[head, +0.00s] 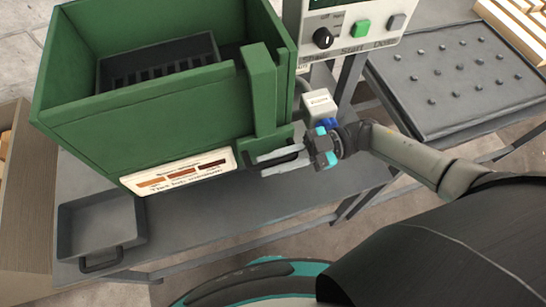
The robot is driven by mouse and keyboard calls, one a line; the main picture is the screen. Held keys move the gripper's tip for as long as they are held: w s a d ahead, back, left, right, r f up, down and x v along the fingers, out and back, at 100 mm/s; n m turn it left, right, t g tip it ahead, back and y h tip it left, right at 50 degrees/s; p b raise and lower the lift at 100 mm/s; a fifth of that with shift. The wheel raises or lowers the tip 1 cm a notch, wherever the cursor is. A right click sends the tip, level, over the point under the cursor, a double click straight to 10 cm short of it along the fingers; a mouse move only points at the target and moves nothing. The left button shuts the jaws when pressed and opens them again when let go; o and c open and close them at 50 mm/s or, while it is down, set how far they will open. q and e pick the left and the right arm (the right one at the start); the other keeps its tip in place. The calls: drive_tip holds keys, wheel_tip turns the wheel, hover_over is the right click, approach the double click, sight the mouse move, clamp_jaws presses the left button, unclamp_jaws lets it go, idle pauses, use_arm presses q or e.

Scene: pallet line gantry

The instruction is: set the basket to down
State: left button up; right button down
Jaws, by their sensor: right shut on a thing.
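The dark slatted basket (160,62) sits inside the open green tank (130,120), towards its back wall. A green upright block (264,95) stands at the tank's right front corner. Below it, a dark handle bar (284,159) sticks out at the tank's right end. My right gripper (264,165) reaches in from the right and is shut on this bar, with one pale finger above it and one below. Whether the bar joins the basket is hidden by the tank. My left gripper is not in view.
A control box (350,32) with a knob and a green button stands behind, right of the tank. A small white box (318,102) is just behind my wrist. A shallow grey tray (98,225) lies front left on the grey bench (210,215). A studded table (455,80) stands right.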

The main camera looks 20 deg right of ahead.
drive_tip(key=shift+s+f, duration=0.15)
drive_tip(key=shift+f, duration=0.6)
drive_tip(key=c, duration=0.8)
unclamp_jaws()
drive_tip(key=shift+r, duration=0.1)
drive_tip(key=d+b, duration=0.3)
drive_tip(key=d, duration=1.2)
drive_tip(key=shift+w+d+b, duration=0.15)
drive_tip(key=shift+w+b, duration=0.2)
